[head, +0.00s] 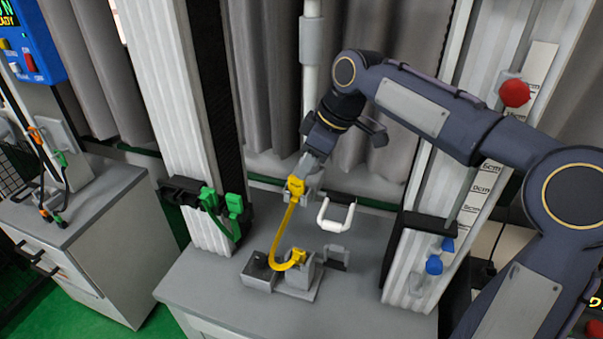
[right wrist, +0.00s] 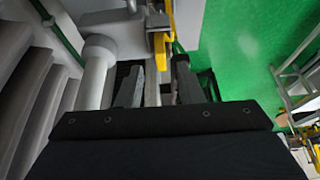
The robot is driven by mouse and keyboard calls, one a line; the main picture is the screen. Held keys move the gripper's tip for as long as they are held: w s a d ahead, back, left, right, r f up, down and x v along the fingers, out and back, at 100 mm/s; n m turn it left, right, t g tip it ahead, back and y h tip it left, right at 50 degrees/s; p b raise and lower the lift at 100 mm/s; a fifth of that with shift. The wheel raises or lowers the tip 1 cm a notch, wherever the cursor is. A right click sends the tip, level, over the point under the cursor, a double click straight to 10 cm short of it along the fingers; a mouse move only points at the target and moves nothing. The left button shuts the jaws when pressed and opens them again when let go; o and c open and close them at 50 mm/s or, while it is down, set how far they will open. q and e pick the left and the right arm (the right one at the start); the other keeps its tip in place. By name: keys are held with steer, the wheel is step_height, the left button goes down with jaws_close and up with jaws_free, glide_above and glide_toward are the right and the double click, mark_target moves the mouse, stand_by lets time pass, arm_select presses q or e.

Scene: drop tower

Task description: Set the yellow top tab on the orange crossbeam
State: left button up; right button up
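My right gripper (head: 306,172) reaches down over the middle of the grey table and appears shut on the yellow top tab (head: 296,187). In the right wrist view the tab (right wrist: 161,46) shows just beyond the two dark fingers (right wrist: 160,75). A yellow strap (head: 279,238) hangs from the tab and curves to a lower yellow end (head: 298,257) at a small grey block. I cannot make out an orange crossbeam in either view. My left gripper is not in view.
A white U-shaped handle (head: 336,217) stands right of the strap. An open grey box (head: 259,273) sits beside the block. A ribbed left column (head: 160,90) carries green clips (head: 222,203).

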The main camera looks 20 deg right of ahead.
steer(key=v, duration=0.7)
steer(key=s+f+m+h, duration=0.1)
steer(key=s+f+m, duration=0.2)
steer(key=s, duration=0.6)
steer(key=s+d+f+m+t+y, duration=0.1)
steer(key=s+d+f+m+t, duration=0.1)
steer(key=s+f+m, duration=0.8)
steer(key=s+f+t, duration=0.1)
steer(key=s+f, duration=0.3)
steer(key=s, duration=0.2)
steer(key=shift+s+f, duration=0.2)
steer(key=shift+f, duration=0.05)
